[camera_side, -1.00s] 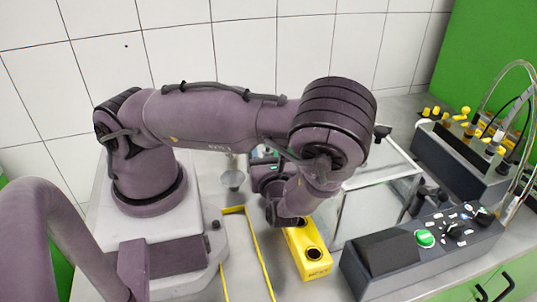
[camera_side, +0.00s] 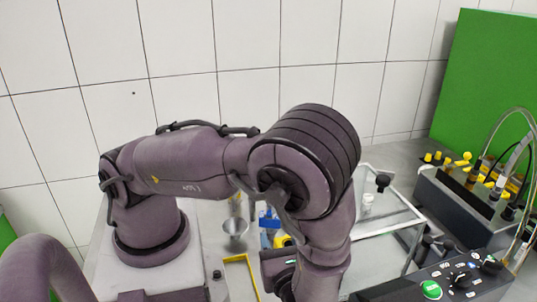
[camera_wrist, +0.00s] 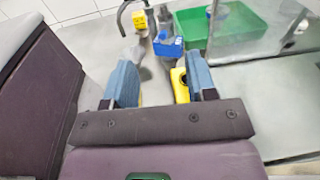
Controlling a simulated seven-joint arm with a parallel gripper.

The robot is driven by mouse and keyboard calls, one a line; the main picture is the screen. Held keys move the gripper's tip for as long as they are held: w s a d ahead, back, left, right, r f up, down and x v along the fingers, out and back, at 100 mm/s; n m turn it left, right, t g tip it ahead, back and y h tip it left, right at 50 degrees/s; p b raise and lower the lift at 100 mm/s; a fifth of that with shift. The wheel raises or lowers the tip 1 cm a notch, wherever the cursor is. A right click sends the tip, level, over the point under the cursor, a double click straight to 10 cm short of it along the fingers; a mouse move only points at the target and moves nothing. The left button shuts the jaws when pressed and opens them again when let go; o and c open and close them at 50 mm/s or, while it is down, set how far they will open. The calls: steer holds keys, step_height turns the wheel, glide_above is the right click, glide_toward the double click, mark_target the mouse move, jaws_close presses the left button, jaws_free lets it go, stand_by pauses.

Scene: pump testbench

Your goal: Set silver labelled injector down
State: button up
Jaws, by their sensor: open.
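My gripper (camera_wrist: 161,75) shows in the wrist view with its two blue-grey fingers wide apart and nothing visibly held between them. In the side view its fingertips are hidden by my arm or below the frame. No silver labelled injector can be made out for certain. A yellow block (camera_side: 283,240) is mostly hidden behind my arm; a yellow part (camera_wrist: 180,88) shows beside the right finger in the wrist view.
A glass-sided box (camera_side: 388,225) is right of my arm, with a dark control panel (camera_side: 460,282) in front and a rack with yellow-capped items (camera_side: 465,205) behind. A metal cup (camera_side: 234,228) and blue holder (camera_wrist: 168,46) are near. A green tray (camera_wrist: 235,30) lies beyond.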

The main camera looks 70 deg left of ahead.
step_height(320, 180, up, 24)
steer(key=s+a+n+t+h, duration=0.1)
steer(key=s+n+t+h, duration=0.1)
steer(key=n+h, duration=1.5)
steer(key=shift+s+a+n+t, duration=0.2)
steer(key=shift+a+n+t, duration=0.2)
steer(key=shift+n+t, duration=0.25)
steer(key=shift+o, duration=0.5)
steer(key=shift+s+r+t, duration=0.15)
steer(key=shift+r+t, duration=0.2)
steer(key=shift+r, duration=0.05)
